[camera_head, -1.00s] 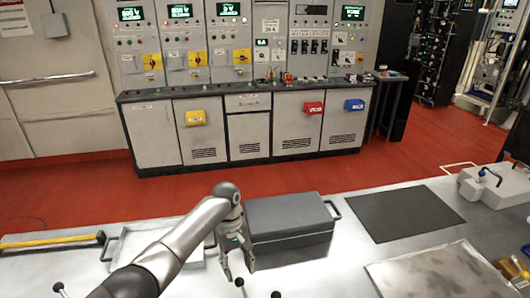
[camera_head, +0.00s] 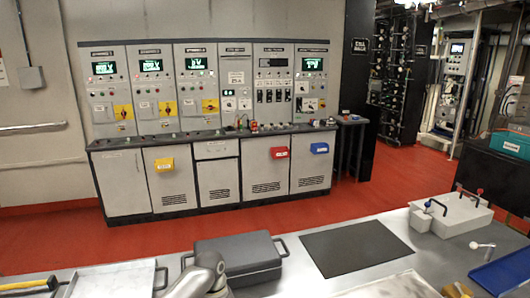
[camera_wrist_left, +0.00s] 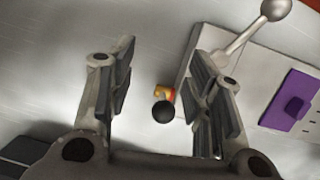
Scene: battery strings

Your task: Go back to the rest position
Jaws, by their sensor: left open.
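My left arm (camera_head: 200,277) shows at the bottom of the head view, in front of the grey lidded case. Its gripper is below the frame there. In the left wrist view my left gripper (camera_wrist_left: 160,85) is open, with its fingers spread apart and nothing held between them. Beyond the fingers are a metal surface, a small orange and black item (camera_wrist_left: 163,104) and a silver ball-ended lever (camera_wrist_left: 255,30). My right gripper is not in view.
On the metal bench are the grey case (camera_head: 238,255), a black mat (camera_head: 353,248), a light tray (camera_head: 112,280) and a white block with levers (camera_head: 452,214). A control console (camera_head: 215,150) stands beyond the red floor.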

